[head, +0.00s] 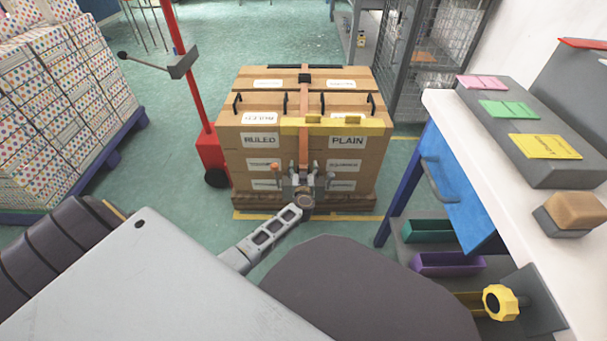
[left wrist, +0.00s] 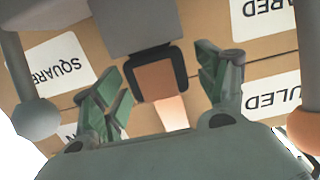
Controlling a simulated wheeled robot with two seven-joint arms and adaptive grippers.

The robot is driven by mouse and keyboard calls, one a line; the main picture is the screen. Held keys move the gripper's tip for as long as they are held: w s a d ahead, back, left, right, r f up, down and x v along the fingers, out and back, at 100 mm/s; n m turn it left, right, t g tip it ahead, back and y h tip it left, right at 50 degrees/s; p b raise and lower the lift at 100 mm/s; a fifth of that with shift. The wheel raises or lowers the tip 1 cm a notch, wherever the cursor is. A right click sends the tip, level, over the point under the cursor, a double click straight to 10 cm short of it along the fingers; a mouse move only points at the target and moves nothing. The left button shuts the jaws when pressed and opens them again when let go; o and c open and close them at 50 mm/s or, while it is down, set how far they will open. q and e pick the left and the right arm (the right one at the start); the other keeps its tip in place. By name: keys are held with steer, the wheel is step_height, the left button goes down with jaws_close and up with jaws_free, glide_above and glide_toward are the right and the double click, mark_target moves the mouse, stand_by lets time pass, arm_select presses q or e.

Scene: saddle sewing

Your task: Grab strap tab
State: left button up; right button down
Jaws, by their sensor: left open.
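An orange-brown strap (head: 304,148) runs over the top and down the front of a stack of cardboard boxes (head: 259,142). In the left wrist view a black square frame (left wrist: 185,68) surrounds an orange patch of strap, with a grey block (left wrist: 128,25) beside it and a pale orange strap end (left wrist: 172,113) below. I cannot tell which part is the tab. My left gripper (head: 303,183) is at the lower front of the stack. In the left wrist view its green-grey fingers (left wrist: 160,72) are open, either side of the black frame, with nothing gripped. My right gripper is not seen.
A yellow bar (head: 333,126) lies across the upper front edge of the stack, on a wooden pallet (head: 355,202). A red pallet jack (head: 208,150) stands to the left. A white workbench (head: 450,115) with bins is on the right. Green floor is free between them.

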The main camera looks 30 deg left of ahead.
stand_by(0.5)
arm_select(q)
steer(key=shift+c, duration=1.1)
steer(key=c, duration=0.9)
steer(key=shift+r, duration=0.15)
